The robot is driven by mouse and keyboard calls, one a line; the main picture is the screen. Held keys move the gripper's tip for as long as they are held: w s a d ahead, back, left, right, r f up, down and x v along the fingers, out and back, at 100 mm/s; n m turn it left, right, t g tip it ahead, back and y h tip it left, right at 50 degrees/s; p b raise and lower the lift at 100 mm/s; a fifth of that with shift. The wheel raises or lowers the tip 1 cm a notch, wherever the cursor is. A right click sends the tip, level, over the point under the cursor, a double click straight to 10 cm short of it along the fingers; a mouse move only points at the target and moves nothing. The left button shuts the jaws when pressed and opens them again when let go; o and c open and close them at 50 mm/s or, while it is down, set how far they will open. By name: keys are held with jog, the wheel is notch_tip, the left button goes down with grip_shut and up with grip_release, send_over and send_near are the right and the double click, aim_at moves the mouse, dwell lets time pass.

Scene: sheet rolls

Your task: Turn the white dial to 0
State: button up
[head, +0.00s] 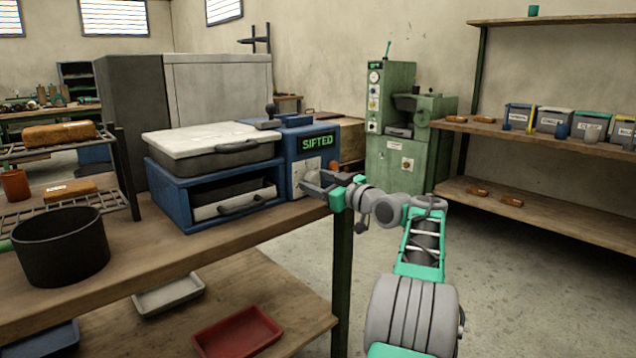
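The blue machine (300,140) with a green "SIFTED" display stands on the wooden bench. Below the display is a pale control plate (299,169) on its front face. My gripper (313,180) is right in front of this plate, reaching in from the right. Its two grey fingers look spread apart, with a gap between them. The white dial is not clearly made out; the fingers cover part of the plate. I cannot tell whether they touch the dial, or read its setting.
The machine has a pale lid (213,138) and an open drawer (235,201). A black pot (60,250) and a wire rack (117,195) with brown blocks stand at left. A red tray (237,335) lies on the lower shelf. A green machine (400,165) stands behind; floor at right is clear.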

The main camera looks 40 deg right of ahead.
jog(key=s+p, duration=0.1)
jog(key=s, duration=0.6)
jog(key=shift+s+p, duration=0.3)
jog(key=shift+s, duration=0.1)
jog(key=shift+d, duration=0.1)
